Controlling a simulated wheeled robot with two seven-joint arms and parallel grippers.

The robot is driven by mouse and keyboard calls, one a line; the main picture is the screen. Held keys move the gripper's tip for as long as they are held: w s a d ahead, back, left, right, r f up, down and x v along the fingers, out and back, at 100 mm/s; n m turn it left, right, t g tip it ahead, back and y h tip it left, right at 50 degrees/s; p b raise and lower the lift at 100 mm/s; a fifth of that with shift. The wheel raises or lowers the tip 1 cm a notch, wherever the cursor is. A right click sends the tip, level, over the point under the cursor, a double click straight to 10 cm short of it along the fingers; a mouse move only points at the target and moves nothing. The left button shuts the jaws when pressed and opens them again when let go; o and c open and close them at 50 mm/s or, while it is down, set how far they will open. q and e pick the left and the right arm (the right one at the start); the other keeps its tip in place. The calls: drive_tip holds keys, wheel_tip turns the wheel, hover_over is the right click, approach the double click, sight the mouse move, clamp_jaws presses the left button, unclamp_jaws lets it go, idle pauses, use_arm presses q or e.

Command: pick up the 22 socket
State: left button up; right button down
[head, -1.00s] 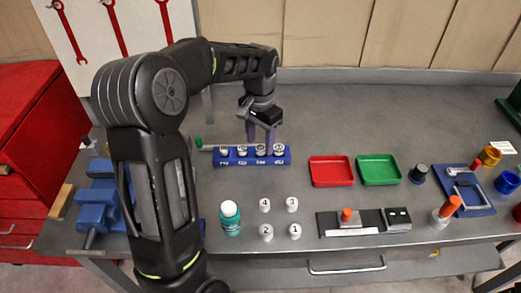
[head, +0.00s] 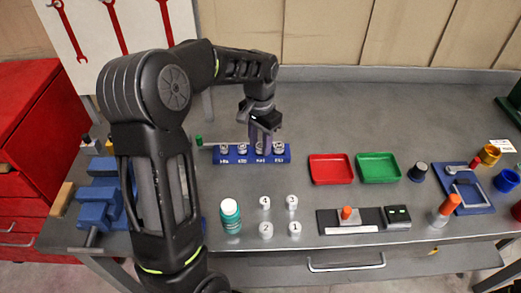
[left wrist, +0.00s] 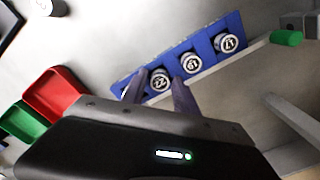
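The blue socket rail (head: 250,159) lies towards the back of the bench with several silver sockets in a row. In the left wrist view the 22 socket (left wrist: 160,80) stands in the rail (left wrist: 211,62), beside the 19 socket (left wrist: 191,62) and the 17 socket (left wrist: 229,42). My left gripper (head: 263,142) points down at the rail. In the left wrist view its fingers (left wrist: 160,92) stand apart, one on each side of the 22 socket. I see no clear grip on it. The socket at the rail's end is mostly hidden behind a finger. My right gripper is out of view.
A red tray (head: 331,183) and a green tray (head: 379,181) sit right of the rail. In front stand a teal bottle (head: 230,222) and several numbered white pieces (head: 265,231). Bare bench lies behind that.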

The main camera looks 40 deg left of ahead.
sight(260, 146)
use_arm(q)
clamp_jaws()
idle(0.4)
wheel_tip(260, 146, up, 10)
drive_tip(key=b, duration=0.1)
idle(0.4)
idle(0.4)
